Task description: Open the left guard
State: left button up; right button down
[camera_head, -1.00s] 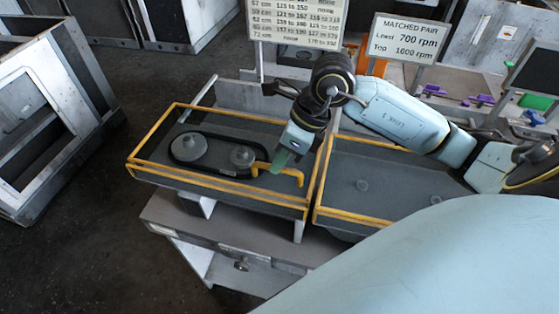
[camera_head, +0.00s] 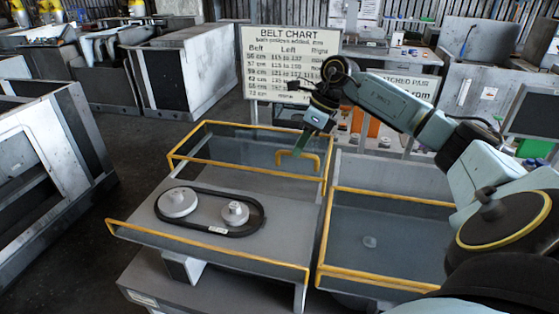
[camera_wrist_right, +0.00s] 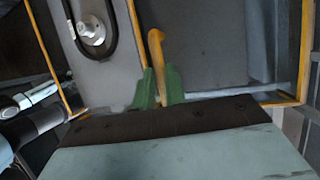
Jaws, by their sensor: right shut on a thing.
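The left guard (camera_head: 245,131) is a clear panel with a yellow frame, tilted up at the back of the left bay. Its yellow handle (camera_head: 301,154) is at the panel's right side. My right gripper (camera_head: 302,146) is shut on this handle; the wrist view shows its green fingers (camera_wrist_right: 157,92) around the yellow bar (camera_wrist_right: 156,50). Under the raised guard, two grey pulleys with a black belt (camera_head: 250,228) lie uncovered on the grey deck. My left gripper is not in view.
The right guard (camera_head: 385,240), also yellow-framed, lies closed over the right bay. A belt chart sign (camera_head: 290,55) stands behind the left bay, and a second sign (camera_head: 408,90) is partly hidden by my right arm. A grey cabinet (camera_head: 45,150) stands at left, with dark floor between.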

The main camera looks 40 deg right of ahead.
jog(key=shift+w+d, duration=0.2)
jog(key=shift+d, duration=0.1)
jog(key=c, duration=1.5)
grip_release()
jog(key=shift+o, duration=0.2)
jog(key=v, duration=1.3)
jog(key=shift+r+p, duration=0.2)
jog(key=shift+p, duration=0.2)
